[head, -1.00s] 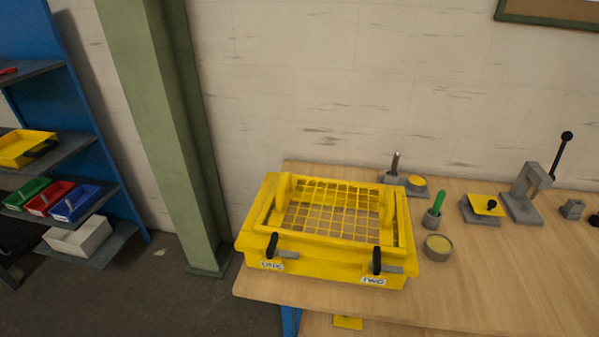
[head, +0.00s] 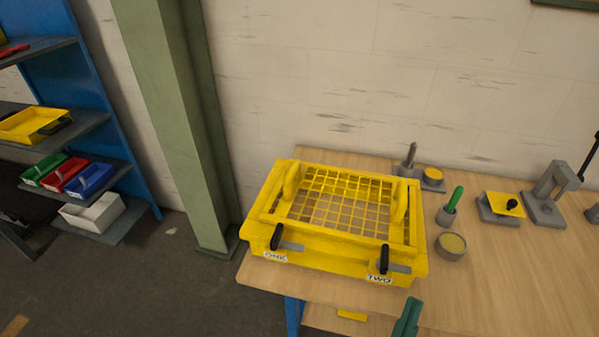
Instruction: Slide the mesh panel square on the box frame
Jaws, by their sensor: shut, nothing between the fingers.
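The yellow mesh panel (head: 342,186), with a raised yellow handle at each side, lies on top of the yellow box frame (head: 330,262). The box frame stands at the left end of the wooden bench. I cannot tell whether the panel's edges are square with the frame. Two black-handled clamps, labelled ONE (head: 277,237) and TWO (head: 384,259), sit on the frame's front side. My gripper (head: 410,312), dark green, shows at the bottom edge, in front of the box's right front corner and apart from it. It is shut and empty; most of it is out of view.
On the bench (head: 500,290) right of the box stand a round tin (head: 451,246), a green-handled tool in a holder (head: 451,203), and a grey lever press (head: 548,192). A green pillar (head: 180,120) and a blue shelf rack (head: 110,110) stand left. Bare bench lies front right.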

